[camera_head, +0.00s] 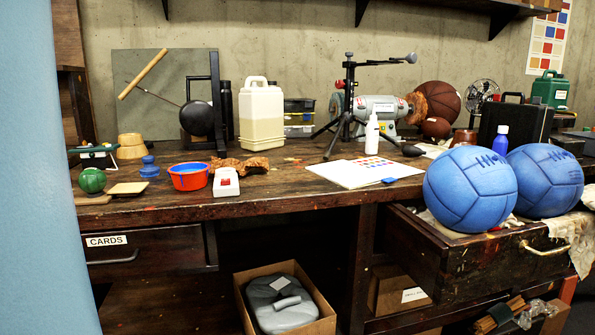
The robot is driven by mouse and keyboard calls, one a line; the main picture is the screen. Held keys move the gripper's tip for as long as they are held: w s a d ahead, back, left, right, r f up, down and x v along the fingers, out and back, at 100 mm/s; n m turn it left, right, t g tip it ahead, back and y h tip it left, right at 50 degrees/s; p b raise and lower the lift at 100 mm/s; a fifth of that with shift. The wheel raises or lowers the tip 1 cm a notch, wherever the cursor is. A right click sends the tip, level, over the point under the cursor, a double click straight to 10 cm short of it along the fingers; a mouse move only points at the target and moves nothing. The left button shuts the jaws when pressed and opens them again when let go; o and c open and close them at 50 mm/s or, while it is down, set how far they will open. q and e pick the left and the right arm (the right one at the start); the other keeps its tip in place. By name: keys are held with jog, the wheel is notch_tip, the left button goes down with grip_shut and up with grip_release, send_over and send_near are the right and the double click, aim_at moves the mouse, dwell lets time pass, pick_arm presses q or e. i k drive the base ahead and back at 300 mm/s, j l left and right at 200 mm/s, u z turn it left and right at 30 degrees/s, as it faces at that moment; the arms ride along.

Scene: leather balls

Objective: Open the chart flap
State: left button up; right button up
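A white chart sheet (345,174) lies flat on the dark wooden workbench, right of the middle. A strip of small coloured swatches shows near its far edge. A small blue object (388,181) rests at its front right corner. I cannot tell from here where a flap's edge or hinge lies. Neither of my grippers is in view.
A black tripod (347,105) and white bottle (372,134) stand just behind the sheet. Two blue balls (470,189) rest over the open drawer (470,262) at right. A red-and-blue bowl (190,178) and red-and-white box (226,184) stand left. A pale blue surface (35,200) fills the left edge.

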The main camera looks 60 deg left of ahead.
aim_at(347, 174)
jog(key=u, duration=1.95)
jog(key=l+u, duration=0.2)
jog(key=u, duration=0.3)
jog(key=i+l+u, duration=0.1)
jog(key=l+u, duration=0.2)
jog(key=u, duration=0.15)
jog(key=l+u, duration=0.2)
jog(key=u, duration=0.3)
jog(key=l+u, duration=0.25)
jog(key=u, duration=0.25)
jog(key=k+j, duration=0.05)
